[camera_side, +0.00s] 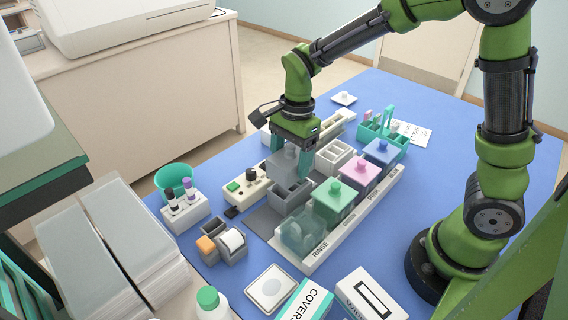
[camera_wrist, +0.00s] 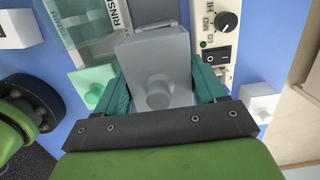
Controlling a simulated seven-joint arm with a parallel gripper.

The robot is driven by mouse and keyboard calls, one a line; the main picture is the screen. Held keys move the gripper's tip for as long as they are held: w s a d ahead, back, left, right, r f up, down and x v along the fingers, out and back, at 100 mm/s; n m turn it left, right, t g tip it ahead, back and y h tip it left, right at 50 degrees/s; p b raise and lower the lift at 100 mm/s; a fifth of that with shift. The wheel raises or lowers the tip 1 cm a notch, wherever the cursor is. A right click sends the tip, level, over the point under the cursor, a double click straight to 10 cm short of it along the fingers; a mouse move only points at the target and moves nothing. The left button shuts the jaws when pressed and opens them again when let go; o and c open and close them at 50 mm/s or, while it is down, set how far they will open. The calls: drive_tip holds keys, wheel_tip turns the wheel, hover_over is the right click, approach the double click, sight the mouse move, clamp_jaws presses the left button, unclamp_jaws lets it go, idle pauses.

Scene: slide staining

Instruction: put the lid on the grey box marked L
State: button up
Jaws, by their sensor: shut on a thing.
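A grey lid with a round knob (camera_wrist: 158,92) is between the teal fingers of my gripper (camera_wrist: 160,95) in the wrist view. In the side view my gripper (camera_side: 292,158) points down and is shut on this lid (camera_side: 281,164). The lid is over the back part of a grey box (camera_side: 291,196), whose open front compartments show beside it. I cannot tell whether the lid touches the box. The letter L cannot be read in either view.
A clear rinse jar (camera_side: 301,238), a green-lidded box (camera_side: 333,202), a pink-lidded box (camera_side: 360,175) and a blue-lidded box (camera_side: 382,152) stand in a row close right of the grey box. A switch unit (camera_side: 247,187) stands close left.

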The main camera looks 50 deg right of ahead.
drive_tip(key=shift+f, duration=1.75)
drive_tip(key=shift+f, duration=0.25)
drive_tip(key=o, duration=1.1)
drive_tip(key=shift+r, duration=0.1)
wheel_tip(320, 180, up, 17)
drive_tip(key=d, duration=0.2)
drive_tip(key=shift+f, duration=0.2)
